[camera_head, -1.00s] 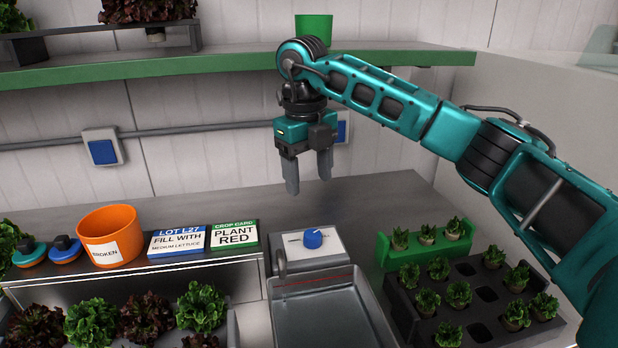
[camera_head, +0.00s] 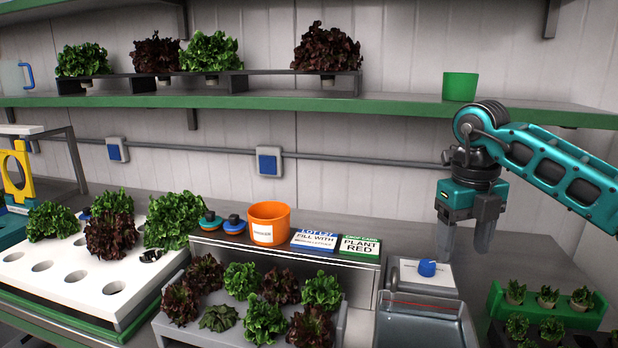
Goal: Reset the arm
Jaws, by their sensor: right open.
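My right gripper (camera_head: 466,240) hangs at the right with its fingers pointing down, apart and empty. It is in front of the wall, above the back of the counter, just right of the small box with a blue knob (camera_head: 427,268). My right arm (camera_head: 550,170) comes in from the right edge, its wrist bent down below the green shelf's level. The gripper appears clear of the things around it. My left gripper is not in view.
A green cup (camera_head: 460,87) stands on the green shelf (camera_head: 280,102) near my wrist. A metal basin (camera_head: 420,325) and a green seedling holder (camera_head: 548,310) are below. An orange pot (camera_head: 269,222), cards, a lettuce tray (camera_head: 170,325) and a white holed board (camera_head: 60,265) lie left.

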